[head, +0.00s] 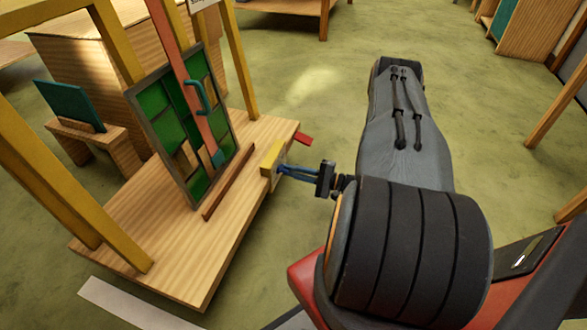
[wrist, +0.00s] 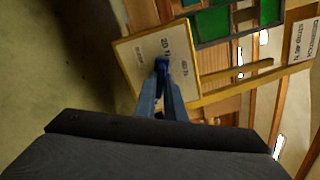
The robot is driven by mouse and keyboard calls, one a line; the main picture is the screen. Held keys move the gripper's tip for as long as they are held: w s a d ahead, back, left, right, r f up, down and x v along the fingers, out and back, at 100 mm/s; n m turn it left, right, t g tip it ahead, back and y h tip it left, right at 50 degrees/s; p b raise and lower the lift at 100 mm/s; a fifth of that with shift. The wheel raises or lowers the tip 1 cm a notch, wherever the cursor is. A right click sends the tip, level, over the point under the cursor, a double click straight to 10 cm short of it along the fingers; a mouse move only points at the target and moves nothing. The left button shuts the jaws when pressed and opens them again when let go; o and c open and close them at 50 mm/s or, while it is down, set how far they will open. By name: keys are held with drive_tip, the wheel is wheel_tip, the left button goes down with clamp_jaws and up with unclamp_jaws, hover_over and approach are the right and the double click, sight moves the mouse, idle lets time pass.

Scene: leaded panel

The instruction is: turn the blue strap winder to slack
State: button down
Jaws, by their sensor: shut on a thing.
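The blue strap winder (wrist: 161,64) shows in the wrist view as a small dark-blue knob in the middle of a pale, yellow-edged plate (wrist: 139,52). In the head view my gripper (head: 281,168) reaches left to the yellow box (head: 271,158) at the bench's right edge; the winder is hidden there. A salmon strap (head: 170,45) runs down over the green leaded panel (head: 153,101), which leans on the bench.
The wooden bench (head: 185,255) stands at left with yellow posts (head: 118,48). A red tab (head: 303,138) sticks out at its right edge, near my gripper. A teal handle (head: 197,97) is at the strap. A brown strip (head: 228,183) lies before the panel. Green floor is clear behind my arm.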

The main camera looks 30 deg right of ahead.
drive_tip(key=n+p, duration=0.6)
drive_tip(key=n, duration=0.5)
drive_tip(key=shift+f, duration=0.1)
idle(0.4)
drive_tip(key=c, duration=1.8)
unclamp_jaws()
drive_tip(key=shift+c, duration=0.2)
drive_tip(key=p+v, duration=0.1)
drive_tip(key=v, duration=0.6)
drive_tip(key=shift+s+d+p, duration=0.25)
drive_tip(key=shift+s+p, duration=0.1)
